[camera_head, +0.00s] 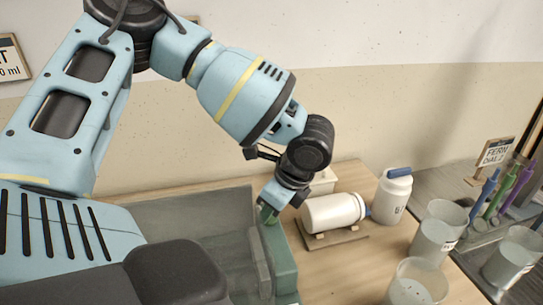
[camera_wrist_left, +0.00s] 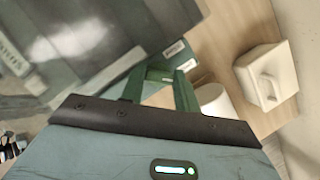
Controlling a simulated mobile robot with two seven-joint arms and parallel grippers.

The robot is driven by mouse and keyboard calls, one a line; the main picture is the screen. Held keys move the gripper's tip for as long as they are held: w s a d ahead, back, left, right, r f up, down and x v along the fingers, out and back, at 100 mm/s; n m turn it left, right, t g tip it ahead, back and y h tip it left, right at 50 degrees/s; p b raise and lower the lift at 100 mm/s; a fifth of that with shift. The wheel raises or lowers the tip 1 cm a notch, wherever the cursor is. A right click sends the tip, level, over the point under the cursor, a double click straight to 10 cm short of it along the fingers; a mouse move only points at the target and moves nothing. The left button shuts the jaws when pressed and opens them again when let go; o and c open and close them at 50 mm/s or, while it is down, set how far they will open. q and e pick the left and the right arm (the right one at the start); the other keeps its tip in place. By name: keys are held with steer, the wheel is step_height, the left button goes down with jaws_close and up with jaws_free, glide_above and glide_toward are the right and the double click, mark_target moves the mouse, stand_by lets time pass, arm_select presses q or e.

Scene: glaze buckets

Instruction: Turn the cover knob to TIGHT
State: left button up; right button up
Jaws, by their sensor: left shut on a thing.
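My left gripper (camera_head: 268,211) is at the upper end of the green side panel (camera_head: 281,262) of the grey-green cabinet, pointing down. In the left wrist view its green fingers (camera_wrist_left: 158,92) reach to the cabinet's edge and are shut on a small dark green part, which I take as the cover knob (camera_wrist_left: 158,74). The fingers and wrist hide most of the knob, so I cannot tell where it points. Two small pale labels (camera_wrist_left: 174,48) sit close by on the cabinet, too small to read. My right gripper is in neither view.
A white bottle (camera_head: 332,213) lies on a wooden cradle to the right, near a white jar with a blue handle (camera_head: 391,196). Clear buckets (camera_head: 437,236) stand further right. A white box with a handle (camera_wrist_left: 268,77) is close behind the gripper. Bare table lies between cradle and buckets.

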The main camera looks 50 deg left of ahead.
arm_select(q)
steer(key=o, duration=1)
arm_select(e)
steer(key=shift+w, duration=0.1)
